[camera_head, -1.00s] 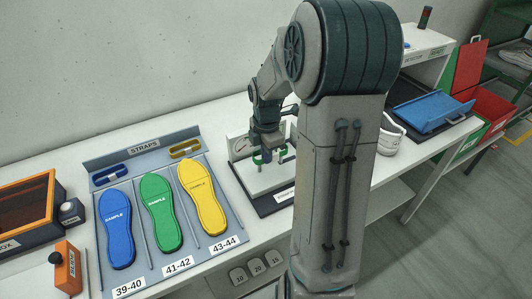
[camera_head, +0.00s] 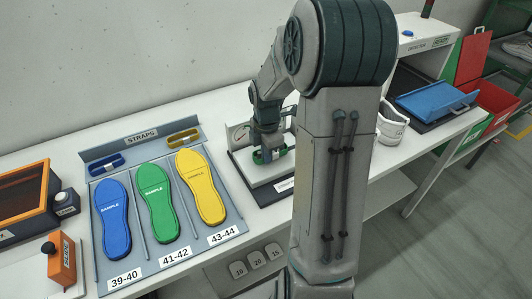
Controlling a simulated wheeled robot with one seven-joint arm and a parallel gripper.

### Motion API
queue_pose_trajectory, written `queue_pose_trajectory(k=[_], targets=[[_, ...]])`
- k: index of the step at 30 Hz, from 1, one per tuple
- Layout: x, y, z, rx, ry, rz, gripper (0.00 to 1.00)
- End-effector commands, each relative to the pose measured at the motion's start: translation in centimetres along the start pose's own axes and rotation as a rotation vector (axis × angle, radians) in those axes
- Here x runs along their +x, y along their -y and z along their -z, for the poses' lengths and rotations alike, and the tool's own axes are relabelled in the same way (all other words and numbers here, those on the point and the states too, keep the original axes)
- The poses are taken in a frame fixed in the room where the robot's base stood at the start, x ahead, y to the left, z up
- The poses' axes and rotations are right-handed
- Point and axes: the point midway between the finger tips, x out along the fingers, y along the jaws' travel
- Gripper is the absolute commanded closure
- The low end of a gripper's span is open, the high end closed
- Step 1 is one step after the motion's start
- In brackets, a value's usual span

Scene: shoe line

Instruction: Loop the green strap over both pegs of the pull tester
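The green strap (camera_head: 259,157) is a small loop at the pull tester, right under my gripper. My gripper (camera_head: 269,156) points down over the tester and appears shut on the strap. The pull tester (camera_head: 257,177) has a pale bed on a dark base and a round gauge (camera_head: 241,133) at its back left. The pegs cannot be made out behind my gripper and the strap. Whether the strap is around either peg cannot be told. My arm hides the tester's right side.
The straps board (camera_head: 143,141) to the left holds a blue strap (camera_head: 106,164) and a yellow strap (camera_head: 184,138) above blue, green and yellow insoles. A white shoe (camera_head: 391,127) and a blue tray (camera_head: 434,100) are to the right of my arm.

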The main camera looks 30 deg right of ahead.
Motion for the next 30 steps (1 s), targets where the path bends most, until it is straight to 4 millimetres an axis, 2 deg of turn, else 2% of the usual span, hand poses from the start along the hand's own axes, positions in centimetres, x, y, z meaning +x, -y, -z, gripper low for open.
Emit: queue_pose_trajectory(k=[1, 3, 13, 17, 20, 30], targets=[[0.0, 0.0, 0.0, 0.0, 0.0, 0.0, 0.89], [0.0, 0.0, 0.0, 0.0, 0.0, -0.001, 0.72], [0.0, -0.1, 0.2, -0.003, -0.001, -0.002, 0.72], [-0.8, -0.2, 0.2, -0.003, 0.0, -0.006, 0.72], [-2.4, -0.2, 0.2, -0.003, 0.001, -0.008, 0.72], [-10.0, 0.0, -0.2, 0.003, 0.002, -0.007, 0.72]])
